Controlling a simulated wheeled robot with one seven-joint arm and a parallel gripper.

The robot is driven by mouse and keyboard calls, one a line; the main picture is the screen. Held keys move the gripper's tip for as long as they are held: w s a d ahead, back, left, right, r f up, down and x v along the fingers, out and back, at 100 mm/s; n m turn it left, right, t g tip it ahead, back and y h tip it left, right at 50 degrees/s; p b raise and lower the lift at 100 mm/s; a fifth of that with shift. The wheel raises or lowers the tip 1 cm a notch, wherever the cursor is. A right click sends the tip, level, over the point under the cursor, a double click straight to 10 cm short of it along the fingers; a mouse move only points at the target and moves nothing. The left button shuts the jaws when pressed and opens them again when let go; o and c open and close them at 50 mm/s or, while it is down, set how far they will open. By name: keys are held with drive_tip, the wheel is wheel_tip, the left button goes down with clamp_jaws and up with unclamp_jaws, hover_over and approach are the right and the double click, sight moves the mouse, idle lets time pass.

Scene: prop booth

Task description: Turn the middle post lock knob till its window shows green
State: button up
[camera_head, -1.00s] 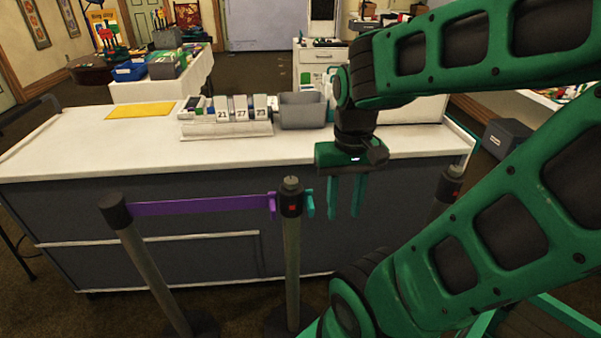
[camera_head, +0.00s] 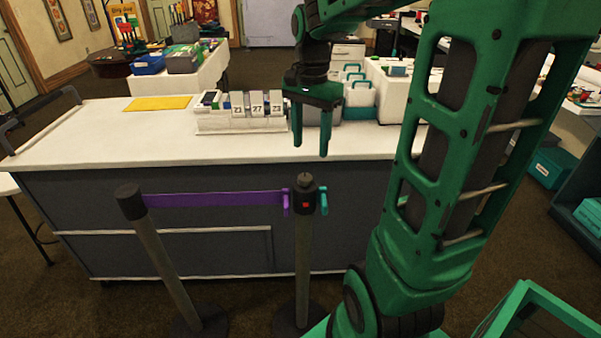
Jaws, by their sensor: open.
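The middle post (camera_head: 302,258) stands upright in front of the counter, with a dark head (camera_head: 304,197). On top of the head is a small grey lock knob (camera_head: 305,180). A small red window (camera_head: 306,205) shows on the head's front. A purple belt (camera_head: 215,199) runs from the left post (camera_head: 128,199) to a purple clip at the head's left side; a teal clip (camera_head: 324,201) sits at its right side. My gripper (camera_head: 311,148) is open and empty, fingers pointing down, above the knob in the picture and apart from it.
The white-topped counter (camera_head: 90,146) stands behind the posts. It carries a number-card holder (camera_head: 240,124), a yellow sheet (camera_head: 160,103) and a grey bin partly hidden by my gripper. My arm hides the area right of the middle post.

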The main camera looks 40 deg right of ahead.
sight(303, 176)
drive_tip(key=shift+m, duration=0.5)
drive_tip(key=f, duration=0.3)
drive_tip(key=w+f, duration=0.1)
drive_tip(key=f, duration=0.3)
drive_tip(key=w+f, duration=0.1)
drive_tip(key=f, duration=0.2)
drive_tip(key=shift+f, duration=0.3)
drive_tip(key=c, duration=1.1)
drive_tip(key=shift+a, duration=0.3)
drive_tip(key=shift+d+r, duration=0.1)
drive_tip(key=shift+d, duration=0.05)
